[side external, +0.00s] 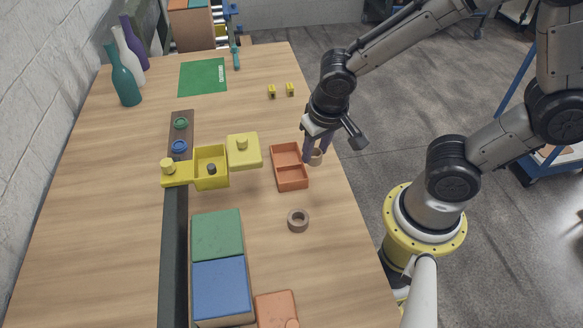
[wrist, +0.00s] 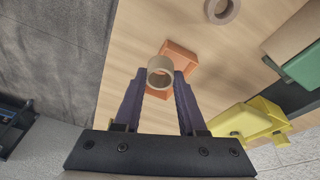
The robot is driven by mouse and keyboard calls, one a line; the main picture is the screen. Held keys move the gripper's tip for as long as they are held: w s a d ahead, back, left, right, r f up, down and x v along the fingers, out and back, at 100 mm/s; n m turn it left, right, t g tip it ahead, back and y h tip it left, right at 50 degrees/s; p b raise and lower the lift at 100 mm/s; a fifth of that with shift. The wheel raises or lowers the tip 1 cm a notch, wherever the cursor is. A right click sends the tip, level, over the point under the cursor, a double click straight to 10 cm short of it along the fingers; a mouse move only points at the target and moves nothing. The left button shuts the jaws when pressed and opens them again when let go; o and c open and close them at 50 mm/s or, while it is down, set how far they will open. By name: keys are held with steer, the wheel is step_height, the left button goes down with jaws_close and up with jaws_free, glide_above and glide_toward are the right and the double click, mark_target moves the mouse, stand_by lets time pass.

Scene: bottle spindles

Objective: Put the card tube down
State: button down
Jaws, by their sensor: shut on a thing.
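The card tube (side external: 316,157) is a short, hollow tan ring. My gripper (side external: 318,153) is shut on it, and the dark purple fingers sit on either side of it. In the wrist view the tube (wrist: 160,77) is between the fingertips with its open end towards the camera. In the side view it is just right of the orange tray, near the table's right edge. It looks held above the table, but its exact height is hard to tell.
A brown-grey ring (side external: 298,220) lies on the table nearer the camera. Yellow boxes (side external: 211,168) stand left of the tray, and green (side external: 217,234) and blue (side external: 220,283) blocks are nearer. Table around the ring is clear.

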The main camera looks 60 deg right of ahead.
steer(key=w+f, duration=0.2)
steer(key=f, duration=0.1)
steer(key=w+f, duration=0.3)
steer(key=shift+w+a, duration=0.2)
steer(key=shift+w, duration=0.05)
steer(key=shift+s+a+x, duration=0.1)
steer(key=shift+x, duration=0.7)
steer(key=shift+s+a+x, duration=0.1)
steer(key=shift+x, duration=0.7)
steer(key=shift+f, duration=0.25)
steer(key=c, duration=0.8)
jaws_free()
steer(key=shift+o, duration=0.2)
steer(key=shift+r, duration=0.1)
